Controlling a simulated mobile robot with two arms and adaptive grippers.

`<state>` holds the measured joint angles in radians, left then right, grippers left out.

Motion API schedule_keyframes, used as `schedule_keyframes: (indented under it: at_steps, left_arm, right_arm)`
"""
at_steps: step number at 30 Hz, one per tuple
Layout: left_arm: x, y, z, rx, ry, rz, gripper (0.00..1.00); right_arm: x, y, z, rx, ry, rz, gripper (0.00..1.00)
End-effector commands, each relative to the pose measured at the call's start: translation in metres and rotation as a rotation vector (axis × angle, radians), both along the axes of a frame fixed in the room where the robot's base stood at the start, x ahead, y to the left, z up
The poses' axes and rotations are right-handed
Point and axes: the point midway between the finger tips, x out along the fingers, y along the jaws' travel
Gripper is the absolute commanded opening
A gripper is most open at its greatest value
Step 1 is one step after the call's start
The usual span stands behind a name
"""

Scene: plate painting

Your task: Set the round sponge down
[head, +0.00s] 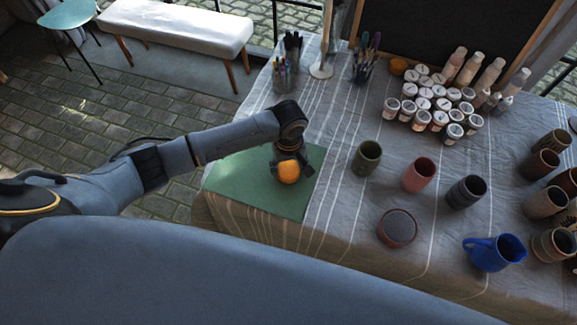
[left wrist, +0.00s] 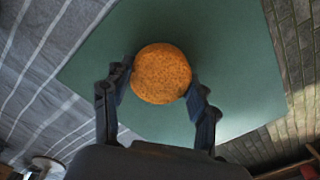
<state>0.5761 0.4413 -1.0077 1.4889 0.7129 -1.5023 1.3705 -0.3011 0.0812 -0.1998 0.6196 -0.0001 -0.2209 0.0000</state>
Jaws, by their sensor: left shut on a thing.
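The round sponge (head: 289,172) is orange and sits between the fingers of my left gripper (head: 290,161), over the green mat (head: 233,187) at the table's left corner. The left wrist view shows the sponge (left wrist: 161,74) from close by, with the fingers of the left gripper (left wrist: 156,88) shut on its sides. The green mat (left wrist: 240,95) lies beneath it. I cannot tell whether the sponge touches the mat. My right gripper is not in view.
Green (head: 367,158), red (head: 417,175) and dark (head: 466,192) cups stand right of the mat. A round dark-topped dish (head: 397,228) and a blue jug (head: 494,252) are nearer. Several paint pots (head: 440,104) stand behind. The mat around the sponge is clear.

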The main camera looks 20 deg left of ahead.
Motion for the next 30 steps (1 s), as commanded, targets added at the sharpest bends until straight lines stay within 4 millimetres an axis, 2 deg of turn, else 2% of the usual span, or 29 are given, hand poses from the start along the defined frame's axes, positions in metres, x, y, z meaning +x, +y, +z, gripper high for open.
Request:
schedule_keyframes:
  at_steps: [2, 3, 6, 16, 20, 23, 30]
  left_arm:
    - [0.0, 0.0, -0.002, -0.001, 0.001, 0.0, 0.33]
    - [0.0, 0.0, -0.003, -0.001, 0.001, 0.001, 0.6]
    - [0.0, 0.0, -0.002, 0.0, 0.0, 0.0, 0.8]
    - [0.0, 0.0, -0.002, 0.0, 0.0, 0.0, 0.81]
    - [0.0, 0.0, 0.007, -0.001, -0.002, -0.001, 0.81]
    - [0.001, -0.001, 0.023, -0.003, -0.003, -0.001, 0.81]
    - [0.001, -0.001, 0.076, -0.002, -0.004, -0.001, 0.81]
  right_arm:
    - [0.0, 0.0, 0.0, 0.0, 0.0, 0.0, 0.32]
    - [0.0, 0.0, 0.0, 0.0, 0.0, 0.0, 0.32]
    - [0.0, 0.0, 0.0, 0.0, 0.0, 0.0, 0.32]
    - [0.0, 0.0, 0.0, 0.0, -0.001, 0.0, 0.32]
    - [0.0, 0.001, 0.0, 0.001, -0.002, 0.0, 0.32]
    - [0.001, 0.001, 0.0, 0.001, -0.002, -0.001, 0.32]
    - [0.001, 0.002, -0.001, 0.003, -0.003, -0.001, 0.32]
